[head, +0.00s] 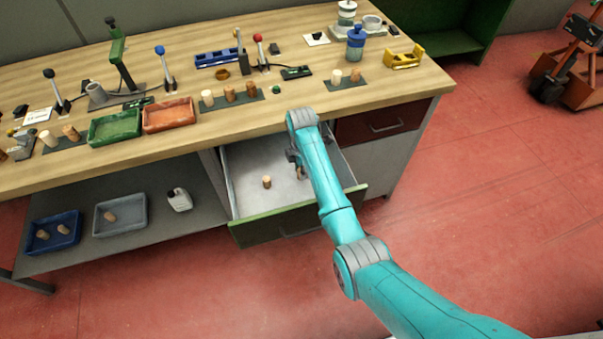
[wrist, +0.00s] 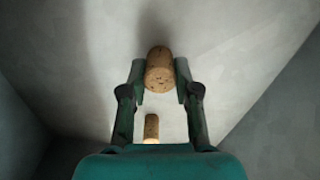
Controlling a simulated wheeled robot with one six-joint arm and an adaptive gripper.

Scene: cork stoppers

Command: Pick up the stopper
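A cork stopper (wrist: 159,72) sits between my gripper's fingertips (wrist: 160,82) in the wrist view, with a pad against each side. It looks much larger than a second cork stopper (wrist: 151,127) farther away, so it appears held above the drawer floor. In the head view my gripper (head: 297,163) is inside the open drawer, with the held stopper (head: 300,173) at its tip, partly hidden by my arm. The second stopper (head: 267,182) stands on the drawer floor to the left of my gripper.
The open drawer (head: 300,219) has a green front and grey walls close around my gripper. The wooden bench top (head: 300,106) lies above, with several stoppers, a green tray (head: 115,127) and an orange tray (head: 169,115).

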